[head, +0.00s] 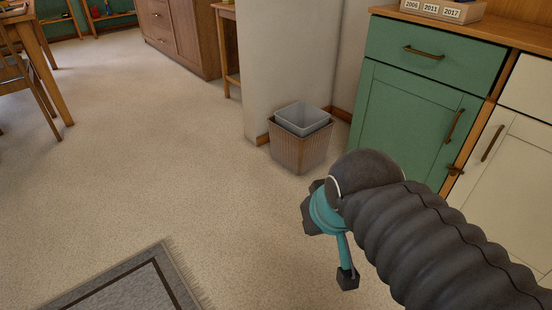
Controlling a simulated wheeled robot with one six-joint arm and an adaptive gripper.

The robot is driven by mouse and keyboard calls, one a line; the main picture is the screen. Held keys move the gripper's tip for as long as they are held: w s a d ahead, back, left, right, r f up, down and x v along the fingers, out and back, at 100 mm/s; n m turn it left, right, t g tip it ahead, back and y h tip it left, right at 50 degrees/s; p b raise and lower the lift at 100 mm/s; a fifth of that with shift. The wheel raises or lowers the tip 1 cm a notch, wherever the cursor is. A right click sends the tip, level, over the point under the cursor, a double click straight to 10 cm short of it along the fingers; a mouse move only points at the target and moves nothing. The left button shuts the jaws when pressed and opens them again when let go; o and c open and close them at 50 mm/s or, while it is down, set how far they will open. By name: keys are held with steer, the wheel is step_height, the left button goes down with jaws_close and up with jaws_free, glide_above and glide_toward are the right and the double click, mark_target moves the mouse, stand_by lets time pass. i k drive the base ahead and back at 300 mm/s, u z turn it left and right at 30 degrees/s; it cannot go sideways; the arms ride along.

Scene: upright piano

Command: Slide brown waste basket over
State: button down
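The brown waste basket (298,152) is ribbed and stands upright on the carpet, by a wall corner and left of the green cabinet. A grey inner bin or liner (303,119) rises above its rim. My gripper (335,252) hangs at the end of my dark arm, nearer to me and below the basket in the picture, apart from it. One dark fingertip on a teal finger shows clearly; the other finger is not clearly visible, so its opening cannot be judged. Nothing is seen held.
A green cabinet (415,115) and a white cabinet (507,185) line the right side. A wall end (285,60) stands behind the basket. A grey rug (125,285) lies at lower left. The carpet (170,150) left of the basket is clear.

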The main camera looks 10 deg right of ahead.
mark_target(298, 156)
steer(key=u, duration=0.15)
steer(key=i, duration=0.7)
steer(key=z, duration=0.5)
steer(key=i, duration=0.6)
steer(key=z, duration=0.55)
